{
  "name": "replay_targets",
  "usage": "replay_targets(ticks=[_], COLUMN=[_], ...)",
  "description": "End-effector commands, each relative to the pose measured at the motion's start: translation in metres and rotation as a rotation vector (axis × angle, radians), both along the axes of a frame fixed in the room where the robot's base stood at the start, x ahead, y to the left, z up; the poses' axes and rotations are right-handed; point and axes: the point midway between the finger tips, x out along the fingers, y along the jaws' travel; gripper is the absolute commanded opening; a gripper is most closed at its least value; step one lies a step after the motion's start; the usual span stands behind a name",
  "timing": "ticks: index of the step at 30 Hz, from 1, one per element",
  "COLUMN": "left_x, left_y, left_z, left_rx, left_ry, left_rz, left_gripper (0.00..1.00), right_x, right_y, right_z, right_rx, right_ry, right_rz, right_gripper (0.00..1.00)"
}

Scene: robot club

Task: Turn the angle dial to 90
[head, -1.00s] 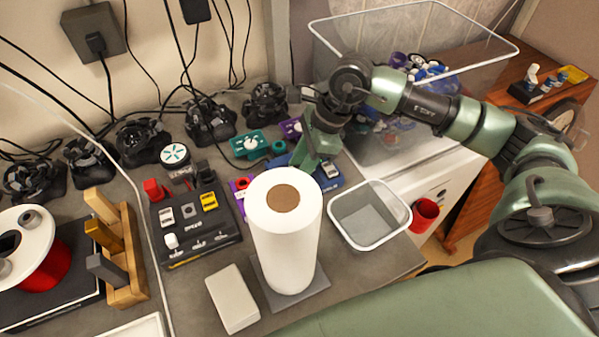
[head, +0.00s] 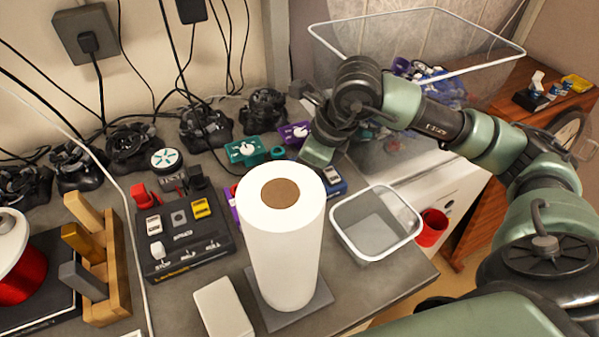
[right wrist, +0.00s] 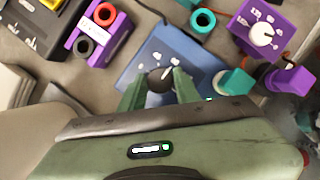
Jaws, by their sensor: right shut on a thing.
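A blue dial box (right wrist: 128,78) with pale markings around a dark knob (right wrist: 160,76) lies on the bench in the right wrist view. Its labels are too small to read. My right gripper (right wrist: 160,88) is over this box, its two green fingers shut on the dark knob from both sides. In the head view the right gripper (head: 316,156) hides most of the blue box (head: 334,184), which shows only partly behind the paper roll. The knob is hidden there. My left gripper is in neither view.
A paper roll (head: 285,245) stands close in front. An empty grey bin (head: 375,237) sits at right, a black button panel (head: 183,240) at left. Cables hang behind.

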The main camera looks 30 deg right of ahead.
Motion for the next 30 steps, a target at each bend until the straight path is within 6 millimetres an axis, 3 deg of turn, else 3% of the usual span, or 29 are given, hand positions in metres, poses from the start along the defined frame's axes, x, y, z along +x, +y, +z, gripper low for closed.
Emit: replay_targets(ticks=[10, 11, 12, 13, 23, 30], left_x=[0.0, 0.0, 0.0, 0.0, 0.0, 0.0], left_y=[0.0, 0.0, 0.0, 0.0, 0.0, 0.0], left_z=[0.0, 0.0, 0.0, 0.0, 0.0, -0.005], left_rx=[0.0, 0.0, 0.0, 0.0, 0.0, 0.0], left_ry=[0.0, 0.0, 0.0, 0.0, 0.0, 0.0], left_rz=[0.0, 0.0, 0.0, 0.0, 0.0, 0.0], left_gripper=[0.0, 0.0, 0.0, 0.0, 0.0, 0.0], right_x=[0.0, 0.0, 0.001, 0.0, 0.0, -0.009], right_y=[-0.001, -0.001, -0.001, -0.001, -0.001, -0.01], right_z=[0.001, 0.001, 0.001, 0.001, 0.002, 0.031], right_rx=[-0.003, -0.003, -0.002, -0.002, -0.001, -0.003], right_ry=[-0.001, -0.001, -0.001, -0.002, -0.001, -0.005], right_rz=[-0.003, -0.003, -0.002, -0.002, -0.002, -0.002], right_gripper=[0.0, 0.37, 0.48, 0.52, 0.52, 0.52])
